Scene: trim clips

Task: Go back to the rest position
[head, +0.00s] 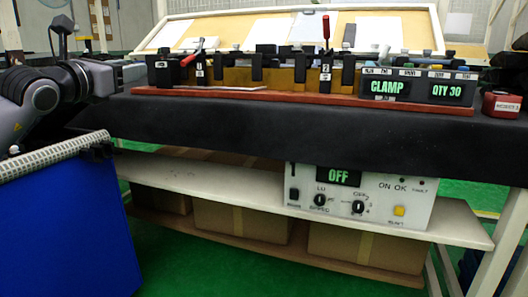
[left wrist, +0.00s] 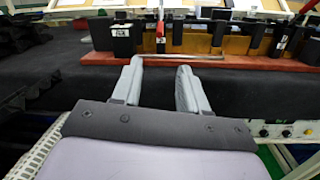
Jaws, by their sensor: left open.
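My left gripper (left wrist: 160,88) is open and empty in the left wrist view, its two grey fingers spread and pointing toward the black-topped bench (left wrist: 80,80). In the head view my left arm comes in from the left, with the gripper (head: 133,73) just left of the clamp fixture (head: 240,78). The fixture sits on a red-brown base board (head: 300,99) and has black blocks and red-handled clamps. The fixture also shows ahead of the fingers in the left wrist view (left wrist: 190,38). My right gripper is in neither view.
A display (head: 418,88) reads CLAMP and QTY 30. A red box (head: 501,104) stands at the bench's right end. A control box (head: 360,195) reading OFF sits on the white shelf (head: 200,178) below. A blue bin (head: 70,225) stands at the front left. Cardboard boxes (head: 240,220) lie underneath.

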